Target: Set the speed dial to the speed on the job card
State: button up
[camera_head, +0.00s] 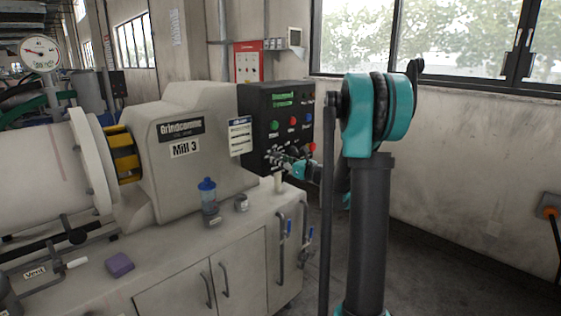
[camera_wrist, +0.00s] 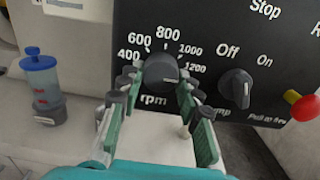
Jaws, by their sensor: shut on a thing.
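The speed dial (camera_wrist: 161,68) is a dark round knob on the black control panel (camera_wrist: 219,22), marked rpm, with 400, 600, 800, 1000 and 1200 around it. My gripper (camera_wrist: 158,82) is shut on the dial, one green-padded finger on each side. A pale mark shows on the dial's face, but I cannot tell surely which number it points to. In the head view my gripper (camera_head: 292,164) is at the lower part of the panel (camera_head: 260,104), and the dial is hidden there. The job card (camera_head: 240,136) hangs on the mill housing left of the panel; its text is too small to read.
A blue-capped bottle (camera_wrist: 43,88) stands at left. A purple sponge-like block (camera_head: 119,264) lies on the bench.

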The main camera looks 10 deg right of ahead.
jog(key=o, duration=1.2)
jog(key=v, duration=1.2)
